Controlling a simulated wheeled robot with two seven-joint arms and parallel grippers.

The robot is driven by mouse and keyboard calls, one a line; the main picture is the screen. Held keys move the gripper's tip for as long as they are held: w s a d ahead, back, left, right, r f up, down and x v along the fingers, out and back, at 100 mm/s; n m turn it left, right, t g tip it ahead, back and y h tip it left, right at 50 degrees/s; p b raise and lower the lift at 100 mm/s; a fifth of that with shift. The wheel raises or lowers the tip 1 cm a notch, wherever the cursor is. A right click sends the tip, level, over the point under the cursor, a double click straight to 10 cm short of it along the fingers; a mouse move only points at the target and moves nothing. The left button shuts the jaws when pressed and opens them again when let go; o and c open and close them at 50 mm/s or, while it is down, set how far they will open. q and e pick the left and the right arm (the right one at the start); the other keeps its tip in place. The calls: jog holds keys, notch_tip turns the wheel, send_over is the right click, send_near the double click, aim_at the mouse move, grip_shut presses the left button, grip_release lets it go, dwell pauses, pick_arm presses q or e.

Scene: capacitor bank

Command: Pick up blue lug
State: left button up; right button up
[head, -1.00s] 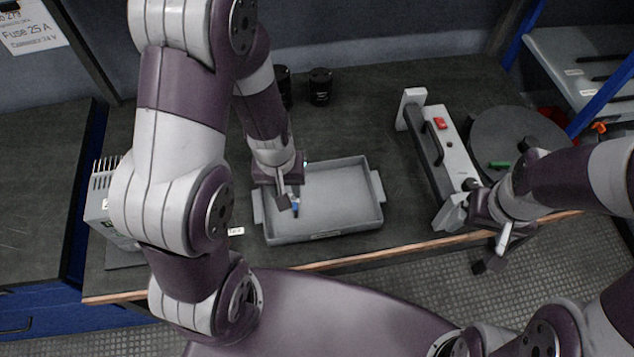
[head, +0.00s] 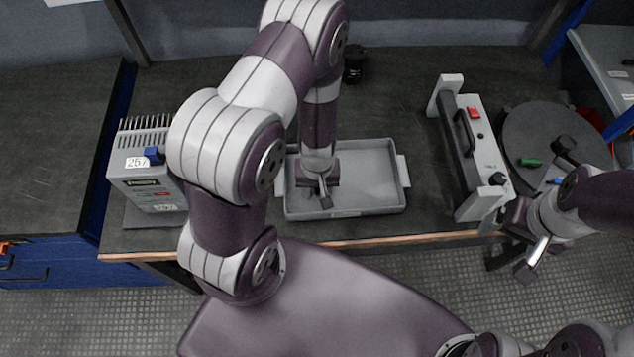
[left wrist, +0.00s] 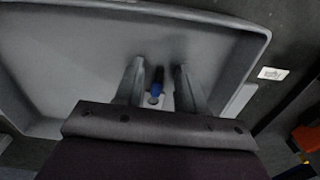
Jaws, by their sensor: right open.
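The blue lug (left wrist: 157,87) lies in the grey tray (head: 372,208), seen in the left wrist view between the two fingers of my left gripper (left wrist: 158,80). A gap shows on each side of it, so the fingers are open around or above it; touching the tray floor cannot be told. In the head view my left gripper (head: 324,196) points down into the left part of the tray and hides the lug. My right gripper (head: 533,260) is open and empty at the table's front edge, on the right.
Right of the tray are a grey device with a handle (head: 466,160) and a dark round plate (head: 555,140) bearing a green piece (head: 530,162). A black cylinder (head: 354,68) stands behind.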

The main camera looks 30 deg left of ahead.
pick_arm(q)
jog(key=shift+r, duration=0.1)
jog(key=shift+c, duration=0.3)
grip_shut()
